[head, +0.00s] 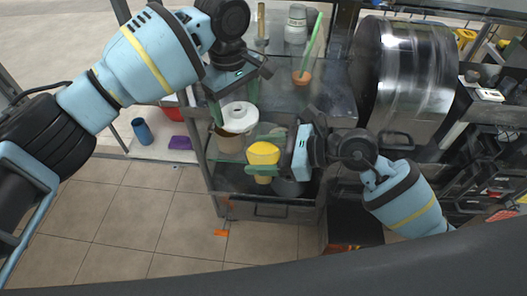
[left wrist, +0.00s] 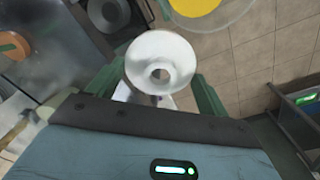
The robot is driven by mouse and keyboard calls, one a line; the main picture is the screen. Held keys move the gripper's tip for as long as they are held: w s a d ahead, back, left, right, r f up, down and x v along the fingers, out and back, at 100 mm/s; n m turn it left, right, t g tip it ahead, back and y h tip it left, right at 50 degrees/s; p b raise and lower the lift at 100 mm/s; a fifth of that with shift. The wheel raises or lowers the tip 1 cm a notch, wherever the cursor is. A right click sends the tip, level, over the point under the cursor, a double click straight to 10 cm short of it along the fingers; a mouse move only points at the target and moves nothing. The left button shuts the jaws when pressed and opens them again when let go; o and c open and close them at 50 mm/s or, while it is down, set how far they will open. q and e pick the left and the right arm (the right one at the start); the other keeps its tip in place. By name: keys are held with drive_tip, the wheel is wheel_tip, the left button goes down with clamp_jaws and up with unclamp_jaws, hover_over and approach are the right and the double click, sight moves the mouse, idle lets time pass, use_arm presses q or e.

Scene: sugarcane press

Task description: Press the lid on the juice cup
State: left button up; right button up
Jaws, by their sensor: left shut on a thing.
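The white round lid (head: 238,117) with a hole in its middle is held between the green fingers of my left gripper (head: 234,103). The left wrist view shows the lid (left wrist: 160,62) between both fingertips (left wrist: 158,88). The juice cup (head: 263,153) shows a yellow top and sits between the fingers of my right gripper (head: 267,151), to the right of and lower than the lid. In the left wrist view the cup's yellow juice (left wrist: 192,8) shows inside a clear rim at the top edge. The lid is apart from the cup.
A beige container (head: 229,141) stands just under the lid on the metal cart. A large metal drum (head: 405,75) is at the right. A blue cup (head: 142,131) stands at the left.

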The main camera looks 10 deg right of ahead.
sight(263, 158)
use_arm(q)
drive_tip(key=d+r, duration=0.1)
drive_tip(key=d, duration=0.1)
drive_tip(key=shift+w+d+r+n, duration=0.3)
drive_tip(key=shift+w+d+r, duration=0.05)
drive_tip(key=shift+w+r, duration=0.05)
drive_tip(key=s+d+r+m, duration=0.1)
drive_tip(key=s, duration=0.1)
drive_tip(key=s+d+r+m, duration=0.1)
drive_tip(key=s+r, duration=0.1)
drive_tip(key=s+d+r+m, duration=0.1)
drive_tip(key=s+r, duration=0.1)
drive_tip(key=shift+s+m, duration=0.1)
drive_tip(key=shift+m, duration=1)
drive_tip(key=s+r, duration=0.1)
drive_tip(key=s+a+r, duration=0.1)
drive_tip(key=s, duration=0.1)
drive_tip(key=shift+s+a+r, duration=0.2)
drive_tip(key=shift+f+y, duration=0.15)
drive_tip(key=shift+y, duration=0.15)
drive_tip(key=shift+f, duration=1.85)
drive_tip(key=shift+f, duration=0.9)
